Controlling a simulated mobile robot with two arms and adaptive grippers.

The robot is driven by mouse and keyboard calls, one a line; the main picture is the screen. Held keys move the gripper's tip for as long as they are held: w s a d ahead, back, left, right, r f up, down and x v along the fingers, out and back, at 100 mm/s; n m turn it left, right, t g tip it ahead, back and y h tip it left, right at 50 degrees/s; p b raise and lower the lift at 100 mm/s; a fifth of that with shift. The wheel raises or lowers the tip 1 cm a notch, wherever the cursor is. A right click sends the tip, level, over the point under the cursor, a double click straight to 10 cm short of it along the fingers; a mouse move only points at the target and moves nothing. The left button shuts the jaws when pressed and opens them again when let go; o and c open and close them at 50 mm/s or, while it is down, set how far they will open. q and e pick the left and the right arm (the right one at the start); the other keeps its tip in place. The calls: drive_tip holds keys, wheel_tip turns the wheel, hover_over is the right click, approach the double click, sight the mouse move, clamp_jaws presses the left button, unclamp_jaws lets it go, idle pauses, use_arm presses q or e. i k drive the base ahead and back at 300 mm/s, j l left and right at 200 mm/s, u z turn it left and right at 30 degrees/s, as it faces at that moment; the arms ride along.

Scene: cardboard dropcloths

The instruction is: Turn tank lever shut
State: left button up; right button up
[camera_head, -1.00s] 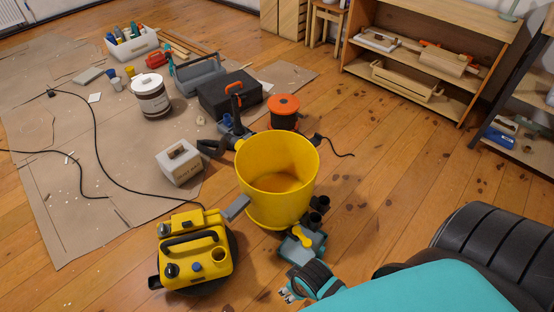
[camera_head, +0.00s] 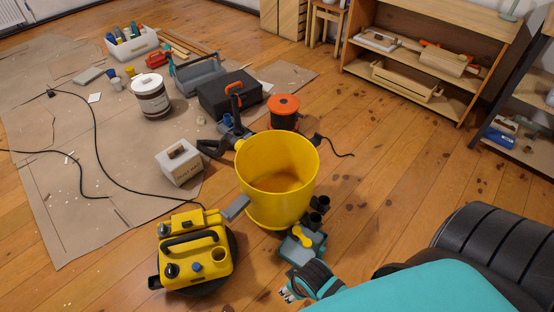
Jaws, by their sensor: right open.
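A large yellow open-topped tank (camera_head: 277,205) stands on the wood floor in the middle. My left gripper is not in view.
A yellow machine (camera_head: 193,252) stands left of the tank. Bare floor (camera_head: 400,165) lies to the right.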

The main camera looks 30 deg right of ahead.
sight(306, 242)
drive_tip(key=z, duration=1.3)
